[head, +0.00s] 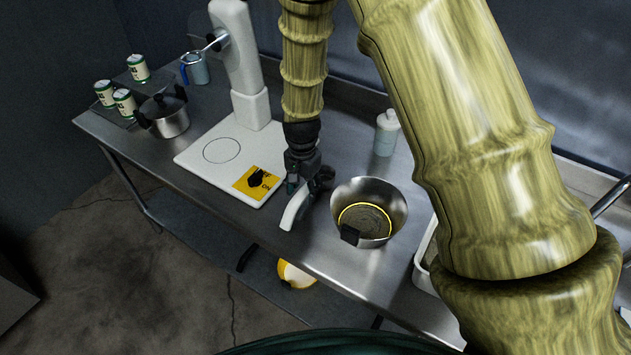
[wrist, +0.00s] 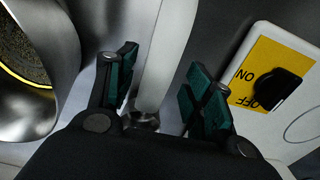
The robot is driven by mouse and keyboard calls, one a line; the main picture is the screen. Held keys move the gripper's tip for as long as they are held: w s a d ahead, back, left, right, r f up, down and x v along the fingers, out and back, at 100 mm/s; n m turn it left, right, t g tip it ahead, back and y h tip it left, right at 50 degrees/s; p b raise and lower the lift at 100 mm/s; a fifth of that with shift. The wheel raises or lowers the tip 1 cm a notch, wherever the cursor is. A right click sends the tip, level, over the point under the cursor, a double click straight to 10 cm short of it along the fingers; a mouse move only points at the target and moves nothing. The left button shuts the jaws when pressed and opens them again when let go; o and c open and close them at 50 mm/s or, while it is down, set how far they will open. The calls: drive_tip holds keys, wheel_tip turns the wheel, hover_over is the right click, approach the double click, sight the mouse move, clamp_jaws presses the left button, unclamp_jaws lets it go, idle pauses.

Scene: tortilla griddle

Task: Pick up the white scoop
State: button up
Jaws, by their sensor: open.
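The white scoop (head: 295,213) shows in the head view as a pale curved strip near the front of the steel table, between the white machine base and the steel bowl. My gripper (head: 303,184) is right over it and hides part of it. In the wrist view the scoop (wrist: 163,60) runs as a long pale strip between the two green-padded fingers of my gripper (wrist: 163,85). The fingers are open, one on each side, with a visible gap on both sides. I cannot tell the exact height of the fingers against the scoop.
A steel bowl (head: 343,194) with a yellow-ringed inside stands close on the right. The white machine base (head: 215,172) with a yellow ON/OFF plate (head: 242,183) is close on the left. A white bottle (head: 386,138) stands behind. A pot (head: 168,122) and several cans are farther left.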

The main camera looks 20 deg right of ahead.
drive_tip(key=shift+s+r, duration=0.1)
drive_tip(key=shift+s, duration=0.8)
drive_tip(key=shift+w+f, duration=0.6)
drive_tip(key=shift+w, duration=0.35)
drive_tip(key=shift+c, duration=1.4)
drive_tip(key=shift+s+r, duration=0.3)
drive_tip(key=shift+s, duration=0.2)
drive_tip(key=c, duration=0.8)
drive_tip(key=shift+w+f, duration=0.2)
drive_tip(key=shift+w, duration=0.1)
drive_tip(key=shift+s+r, duration=0.15)
drive_tip(key=shift+r, duration=0.3)
drive_tip(key=shift+r+b, duration=1.7)
drive_tip(key=shift+r, duration=2.95)
